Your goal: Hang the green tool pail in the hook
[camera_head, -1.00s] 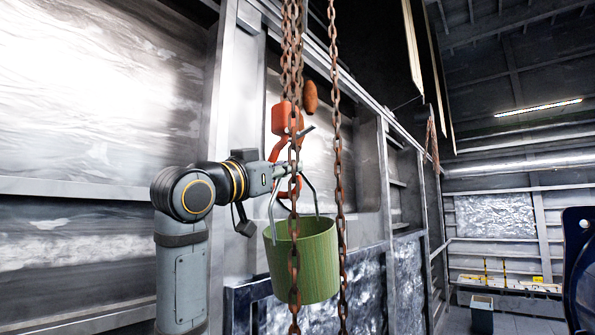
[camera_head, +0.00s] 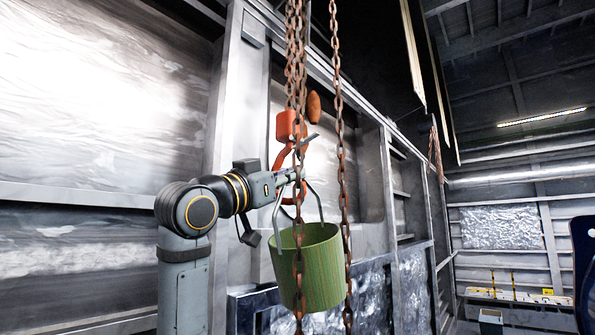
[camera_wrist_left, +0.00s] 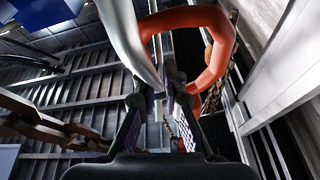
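The green tool pail (camera_head: 309,268) hangs upright in the head view, with its grey bail handle (camera_head: 319,205) rising to my left gripper (camera_head: 293,178). In the wrist view, the grey handle (camera_wrist_left: 128,38) comes down to the two fingertips (camera_wrist_left: 160,92), which seem closed on it; the contact is partly hidden. The red-orange hook (camera_head: 285,126) hangs directly at the gripper, its curved lower part partly behind the chain and fingers. In the wrist view the hook (camera_wrist_left: 215,55) curves close around the handle and fingertips. I cannot tell whether the handle touches the hook. My right gripper is out of view.
Rusty chains (camera_head: 297,240) hang in front of the pail and gripper, and another chain (camera_head: 341,160) hangs just to the right. A metal-framed wall (camera_head: 235,130) stands behind. Open room lies to the right, with a shelf (camera_head: 515,293) at the far end.

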